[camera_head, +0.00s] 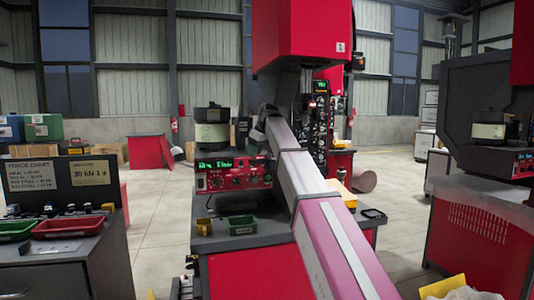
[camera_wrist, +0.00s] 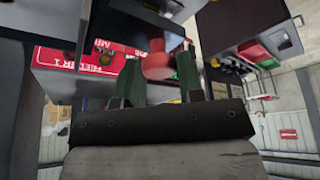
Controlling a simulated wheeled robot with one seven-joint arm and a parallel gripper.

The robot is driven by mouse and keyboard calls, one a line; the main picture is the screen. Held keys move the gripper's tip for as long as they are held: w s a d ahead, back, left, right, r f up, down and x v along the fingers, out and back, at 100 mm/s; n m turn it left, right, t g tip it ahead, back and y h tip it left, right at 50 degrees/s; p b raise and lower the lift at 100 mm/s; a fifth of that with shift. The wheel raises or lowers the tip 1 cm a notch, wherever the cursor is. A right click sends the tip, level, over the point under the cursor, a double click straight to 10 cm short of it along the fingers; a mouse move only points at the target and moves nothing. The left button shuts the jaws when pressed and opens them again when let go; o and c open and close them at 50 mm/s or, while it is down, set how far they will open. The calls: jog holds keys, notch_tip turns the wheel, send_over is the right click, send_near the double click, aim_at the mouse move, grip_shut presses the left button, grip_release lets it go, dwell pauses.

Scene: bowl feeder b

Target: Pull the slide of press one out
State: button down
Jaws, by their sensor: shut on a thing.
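Press one (camera_head: 300,30), with a red head marked 1, stands at the centre of the head view. My arm reaches toward it and covers its lower middle. In the wrist view my gripper (camera_wrist: 153,80) has its two green fingers on either side of a red round knob (camera_wrist: 156,64), and it is shut on that knob. The knob appears to be the slide's handle. The slide behind it cannot be made out clearly. In the head view my arm hides the slide, and the gripper's fingers cannot be made out.
A red control box (camera_head: 232,178) with a green display sits left of my arm on the press table. A green tray (camera_head: 242,225) lies before it. A dark bench (camera_head: 65,262) with a red tray (camera_head: 68,227) stands at left. Another press (camera_head: 480,100) stands at right.

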jog(key=s+a, duration=0.4)
jog(key=a, duration=1.2)
jog(key=shift+s+a, duration=0.2)
jog(key=shift+a, duration=0.15)
jog(key=c, duration=0.8)
grip_release()
jog(key=shift+a, duration=0.2)
jog(key=shift+o, duration=0.2)
jog(key=shift+d, duration=0.1)
jog(key=v, duration=1.1)
jog(key=shift+s+f, duration=0.1)
